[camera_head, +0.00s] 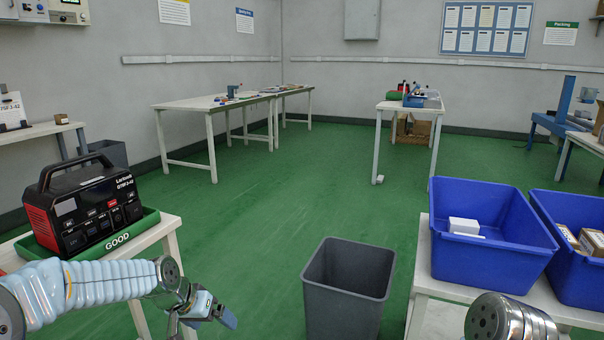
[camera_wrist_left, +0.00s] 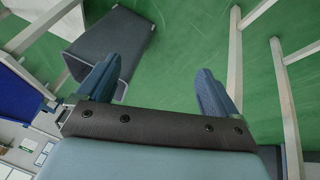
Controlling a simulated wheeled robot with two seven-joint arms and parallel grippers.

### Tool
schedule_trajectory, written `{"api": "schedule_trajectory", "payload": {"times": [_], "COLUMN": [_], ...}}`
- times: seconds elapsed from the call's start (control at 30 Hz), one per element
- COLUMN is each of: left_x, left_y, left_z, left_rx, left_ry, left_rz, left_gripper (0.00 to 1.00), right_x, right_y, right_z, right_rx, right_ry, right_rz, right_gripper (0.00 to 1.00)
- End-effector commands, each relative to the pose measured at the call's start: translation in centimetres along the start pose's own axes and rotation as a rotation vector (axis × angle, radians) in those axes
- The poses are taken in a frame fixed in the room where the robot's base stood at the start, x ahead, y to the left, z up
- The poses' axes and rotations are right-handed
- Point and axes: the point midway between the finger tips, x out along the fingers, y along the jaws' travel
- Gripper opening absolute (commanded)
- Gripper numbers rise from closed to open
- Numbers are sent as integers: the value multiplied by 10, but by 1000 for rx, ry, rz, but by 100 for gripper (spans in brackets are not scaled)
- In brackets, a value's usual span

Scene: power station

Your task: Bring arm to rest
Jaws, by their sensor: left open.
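My left arm comes in from the lower left in the head view. Its gripper (camera_head: 226,314) hangs in front of the small white table at the left, above the green floor. In the left wrist view my left gripper (camera_wrist_left: 155,92) has its two blue fingers wide apart with nothing between them. A metal part of my right arm (camera_head: 510,320) shows at the lower right; the right gripper is out of view.
A black and red power station (camera_head: 85,208) stands in a green tray marked GOOD (camera_head: 140,228). A grey bin (camera_head: 347,290) is on the floor ahead. Blue crates (camera_head: 490,262) with boxes stand on a right-hand table. Open green floor (camera_head: 290,190) lies beyond.

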Motion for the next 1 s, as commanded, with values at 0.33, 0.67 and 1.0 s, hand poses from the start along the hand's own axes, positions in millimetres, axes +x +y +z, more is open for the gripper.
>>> {"api": "schedule_trajectory", "payload": {"times": [0.33,0.67,1.0], "left_x": [191,207,207], "left_y": [39,70,70], "left_z": [221,334,334], "left_rx": [-224,-336,-336], "left_ry": [-219,-301,-301], "left_rz": [43,50,50], "left_gripper": [94,94,94], "right_x": [0,0,0], "right_y": [0,0,0], "right_z": [0,0,0], "right_rx": [0,0,0], "right_ry": [0,0,0], "right_rz": [0,0,0], "right_gripper": [30,30,30]}}
